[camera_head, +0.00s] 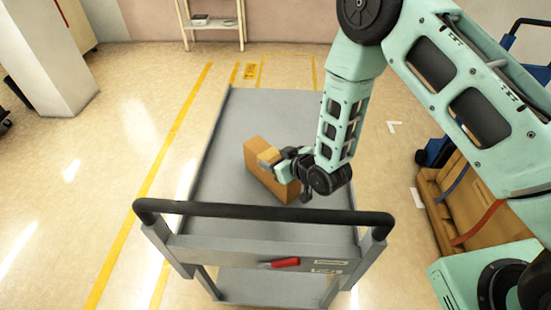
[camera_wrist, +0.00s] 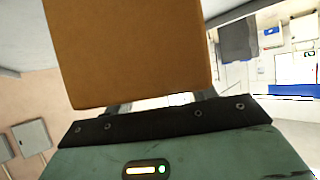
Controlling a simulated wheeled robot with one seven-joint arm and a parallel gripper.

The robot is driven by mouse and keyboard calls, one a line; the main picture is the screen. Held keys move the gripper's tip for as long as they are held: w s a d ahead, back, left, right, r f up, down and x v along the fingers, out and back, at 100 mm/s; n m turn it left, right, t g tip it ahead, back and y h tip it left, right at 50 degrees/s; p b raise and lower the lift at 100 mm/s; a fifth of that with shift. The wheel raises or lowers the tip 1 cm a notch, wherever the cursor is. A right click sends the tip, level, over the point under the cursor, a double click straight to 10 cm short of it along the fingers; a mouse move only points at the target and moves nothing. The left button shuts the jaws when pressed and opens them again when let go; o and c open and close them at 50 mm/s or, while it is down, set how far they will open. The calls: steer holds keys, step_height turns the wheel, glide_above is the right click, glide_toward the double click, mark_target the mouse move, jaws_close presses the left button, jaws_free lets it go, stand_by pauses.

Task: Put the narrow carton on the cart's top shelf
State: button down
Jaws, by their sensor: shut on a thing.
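The narrow carton (camera_head: 257,158) is a brown box over the grey top shelf of the cart (camera_head: 228,125) in the head view. My gripper (camera_head: 282,165) is shut on the carton from its right side. In the wrist view the carton (camera_wrist: 130,50) fills the upper middle, just ahead of the gripper's dark edge (camera_wrist: 165,120). The fingertips are mostly hidden by the carton. I cannot tell whether the carton's underside touches the shelf or is slightly above it.
The cart's black handle (camera_head: 265,209) spans its near end, with a red lever (camera_head: 285,262) below. The shelf is otherwise bare. Brown cartons with straps (camera_head: 470,205) stand at the right. A small shelf stand (camera_head: 212,22) is at the back. A pillar (camera_head: 45,60) is at left.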

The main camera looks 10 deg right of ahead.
steer(key=shift+f, duration=0.2)
steer(key=shift+f, duration=0.15)
steer(key=shift+c, duration=2.4)
jaws_free()
